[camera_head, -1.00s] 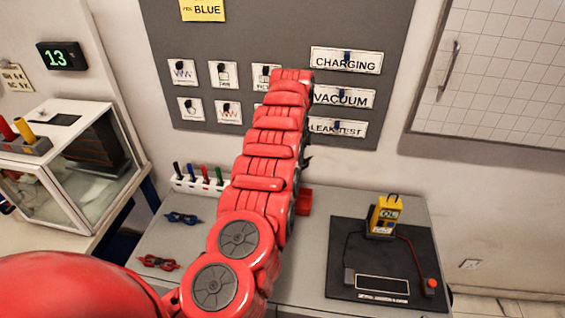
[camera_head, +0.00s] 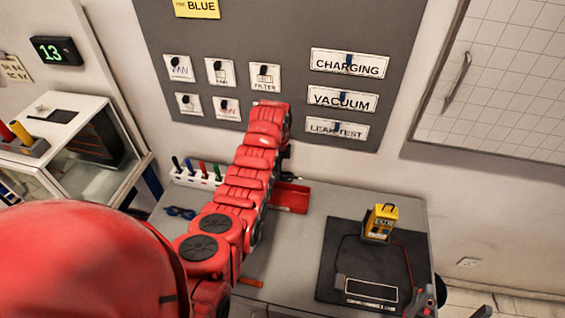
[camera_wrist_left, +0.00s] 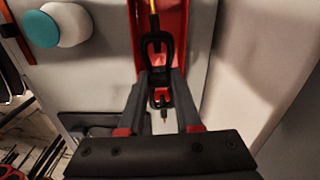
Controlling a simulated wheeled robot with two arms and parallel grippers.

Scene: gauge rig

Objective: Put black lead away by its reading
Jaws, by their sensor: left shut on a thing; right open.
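My left gripper (camera_head: 288,178) is above the red tray (camera_head: 291,196) at the back of the bench, mostly hidden behind my arm. In the left wrist view its fingers (camera_wrist_left: 162,98) are shut on a black looped thing (camera_wrist_left: 159,45), possibly the black lead. The tray (camera_wrist_left: 176,50) shows behind it with a thin yellow-orange piece in it. A yellow meter (camera_head: 380,222) stands on the black mat (camera_head: 338,240); its reading is too small to read. My right gripper (camera_head: 424,300) is open at the lower right, partly cut off, by the mat's front right corner.
A pen rack (camera_head: 195,177) and blue goggles (camera_head: 180,212) are left. A green display (camera_head: 56,50) reads 13.

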